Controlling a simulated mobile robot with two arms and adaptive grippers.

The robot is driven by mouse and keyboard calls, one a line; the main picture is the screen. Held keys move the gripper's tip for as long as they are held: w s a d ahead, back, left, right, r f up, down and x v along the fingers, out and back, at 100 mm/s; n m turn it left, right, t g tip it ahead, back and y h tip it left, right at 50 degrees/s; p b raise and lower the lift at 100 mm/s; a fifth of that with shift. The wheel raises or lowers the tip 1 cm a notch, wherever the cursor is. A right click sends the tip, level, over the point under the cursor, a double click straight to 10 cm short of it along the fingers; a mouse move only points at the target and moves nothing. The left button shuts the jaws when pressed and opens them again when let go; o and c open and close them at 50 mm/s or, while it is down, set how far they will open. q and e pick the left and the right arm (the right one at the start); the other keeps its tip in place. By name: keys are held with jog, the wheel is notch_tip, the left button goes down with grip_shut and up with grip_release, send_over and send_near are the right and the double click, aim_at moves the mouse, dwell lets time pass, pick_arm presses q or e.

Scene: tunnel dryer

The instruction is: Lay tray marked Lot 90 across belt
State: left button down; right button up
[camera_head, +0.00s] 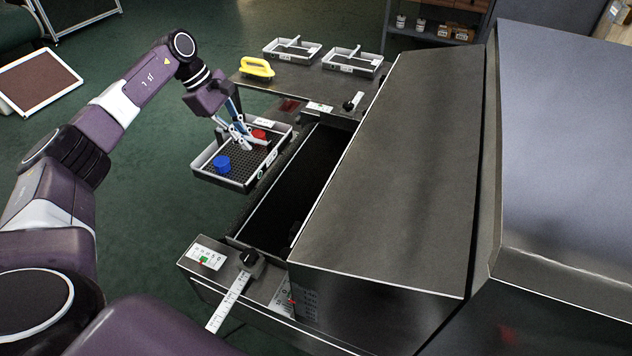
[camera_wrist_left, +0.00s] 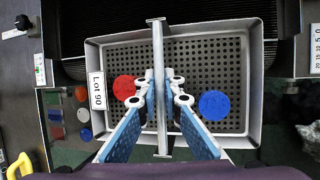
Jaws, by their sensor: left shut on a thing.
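The white-rimmed tray (camera_head: 214,180) with a black perforated floor hangs level at the left side of the dryer. Its end label reads Lot 90 (camera_wrist_left: 98,91) in the left wrist view. A red round piece (camera_wrist_left: 125,88) and a blue round piece (camera_wrist_left: 214,105) are in it. My left gripper (camera_wrist_left: 159,88) is shut on the tray's central handle bar (camera_wrist_left: 158,50); it also shows in the head view (camera_head: 242,132). The dark belt (camera_head: 285,185) lies just right of the tray, between side rails. My right gripper is not in view.
The dryer's metal hood (camera_head: 385,170) rises right of the belt. Two similar trays (camera_head: 290,49) (camera_head: 352,61) and a yellow handled object (camera_head: 257,67) sit on the far table. Black knobs (camera_head: 249,258) and scale strips (camera_head: 228,300) edge the belt. The visible belt section looks empty.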

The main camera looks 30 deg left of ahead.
pick_arm(q)
jog(key=d+p, duration=0.3)
jog(key=d, duration=1.4)
jog(key=f+b, duration=0.1)
jog(key=f, duration=0.1)
jog(key=f+b, duration=0.1)
jog(key=f, duration=0.1)
jog(key=d+f+b, duration=0.1)
jog(key=f, duration=0.1)
jog(key=shift+w+f, duration=0.3)
jog(key=shift+w, duration=0.1)
jog(key=shift+d+f, duration=0.1)
jog(key=shift+d, duration=0.15)
jog(key=c, duration=2.5)
grip_release()
jog(key=shift+f, duration=0.15)
jog(key=shift+c, duration=0.2)
jog(key=o, duration=0.4)
jog(key=shift+o, duration=0.2)
